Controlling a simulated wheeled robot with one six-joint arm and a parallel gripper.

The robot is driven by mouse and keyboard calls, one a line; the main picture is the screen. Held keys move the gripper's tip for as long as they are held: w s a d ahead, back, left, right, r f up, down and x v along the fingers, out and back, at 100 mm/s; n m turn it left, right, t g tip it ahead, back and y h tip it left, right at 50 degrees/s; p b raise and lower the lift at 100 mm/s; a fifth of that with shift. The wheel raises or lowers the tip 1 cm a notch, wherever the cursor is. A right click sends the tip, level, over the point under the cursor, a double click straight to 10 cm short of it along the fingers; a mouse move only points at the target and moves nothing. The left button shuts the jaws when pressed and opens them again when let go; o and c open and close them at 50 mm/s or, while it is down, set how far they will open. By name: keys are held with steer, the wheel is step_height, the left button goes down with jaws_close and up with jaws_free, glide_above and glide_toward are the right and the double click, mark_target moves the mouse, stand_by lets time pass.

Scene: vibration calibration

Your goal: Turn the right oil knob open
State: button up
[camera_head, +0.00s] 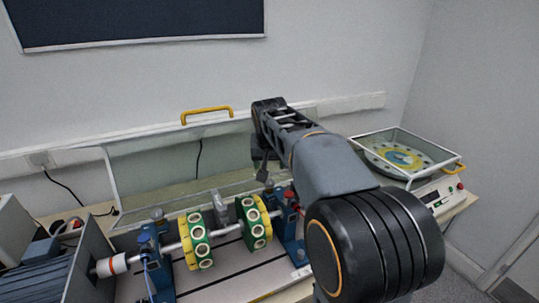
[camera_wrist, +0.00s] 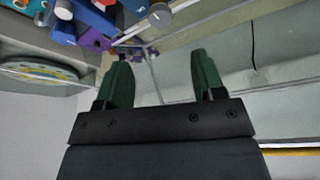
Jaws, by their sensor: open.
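In the head view my arm hides part of the right stand.
The left blue stand (camera_head: 157,265) has a similar grey knob (camera_head: 157,213). The green and yellow discs (camera_head: 196,240) sit on the shaft. A clear cover with a yellow handle (camera_head: 206,111) stands open behind. A glass-covered disc machine (camera_head: 405,153) is at right.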

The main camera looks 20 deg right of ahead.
steer(key=shift+v, duration=1.95)
